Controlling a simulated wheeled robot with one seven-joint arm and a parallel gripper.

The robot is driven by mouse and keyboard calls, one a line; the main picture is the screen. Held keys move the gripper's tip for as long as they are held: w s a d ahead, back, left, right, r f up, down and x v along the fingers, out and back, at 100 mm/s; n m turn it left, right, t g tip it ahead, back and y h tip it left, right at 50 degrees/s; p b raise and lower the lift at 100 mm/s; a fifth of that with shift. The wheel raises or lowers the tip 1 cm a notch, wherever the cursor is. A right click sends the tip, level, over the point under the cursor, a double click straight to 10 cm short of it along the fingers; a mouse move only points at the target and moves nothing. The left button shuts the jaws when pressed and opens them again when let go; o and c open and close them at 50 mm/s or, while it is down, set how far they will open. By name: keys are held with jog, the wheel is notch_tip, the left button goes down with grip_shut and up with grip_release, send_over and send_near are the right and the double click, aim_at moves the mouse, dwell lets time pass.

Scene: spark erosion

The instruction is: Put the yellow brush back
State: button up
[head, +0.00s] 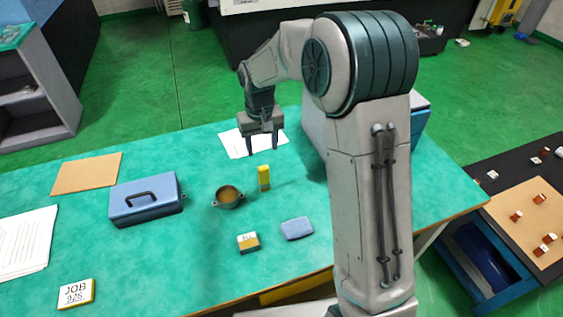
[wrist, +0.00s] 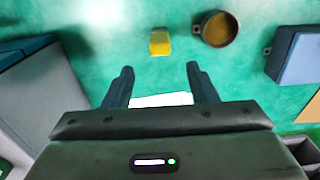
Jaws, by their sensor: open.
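The yellow brush (head: 264,179) stands upright on the green tabletop, near the middle. A yellow block-like shape in the wrist view (wrist: 160,42) looks like its top; no bristles can be made out. My gripper (head: 262,150) is open and empty above the table, behind the brush in the head view. In the wrist view my gripper (wrist: 158,69) has its two fingers apart, with the brush ahead of them and outside the gap. A small dark pot (head: 229,204) with side lugs and a brownish inside stands left of the brush. It also shows in the wrist view (wrist: 217,29).
A blue box with a black handle (head: 146,200) stands left of the pot. A small yellow-and-dark block (head: 248,243) and a blue flat case (head: 297,228) lie in front. White paper (head: 236,145) lies below my gripper. A JOB 925 sign (head: 76,294) sits front left.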

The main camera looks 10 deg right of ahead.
jog(key=s+d+r+m+t, duration=0.1)
jog(key=s+d+r, duration=0.25)
jog(key=s, duration=0.25)
jog(key=s+d+r+t, duration=0.1)
jog(key=s+d+r, duration=0.2)
jog(key=s+r, duration=0.25)
jog(key=s+d, duration=0.2)
jog(key=s, duration=0.5)
jog(key=s+d+m+t, duration=0.1)
jog(key=s+d, duration=0.1)
jog(key=s, duration=0.5)
jog(key=shift+d, duration=0.35)
jog(key=shift+s, duration=0.1)
